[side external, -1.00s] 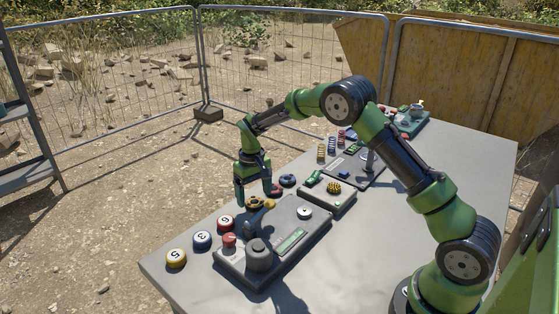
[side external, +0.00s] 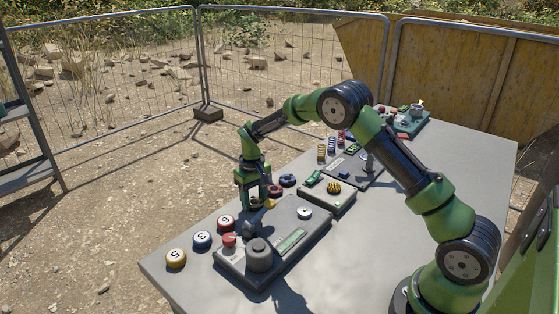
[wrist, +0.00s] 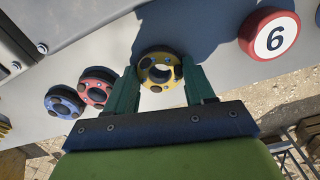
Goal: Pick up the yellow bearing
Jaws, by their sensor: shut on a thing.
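The yellow bearing (wrist: 147,73), a ring with dark spots and a central hole, is between the two fingers of my gripper (wrist: 160,85) in the wrist view. My gripper is shut on it, one finger on each side. In the side external view my gripper (side external: 254,203) is low at the table's far-left edge, and the bearing is mostly hidden behind the fingers. A red bearing (wrist: 97,93) and a blue bearing (wrist: 64,106) lie on the table to the left of the fingers in the wrist view.
A grey control box (side external: 241,264) with a red button and dark knob is close to my gripper. Numbered discs, red (side external: 226,223), blue (side external: 202,239) and yellow (side external: 176,258), lie along the table edge. More devices stand farther back. The front of the table (side external: 340,270) is clear.

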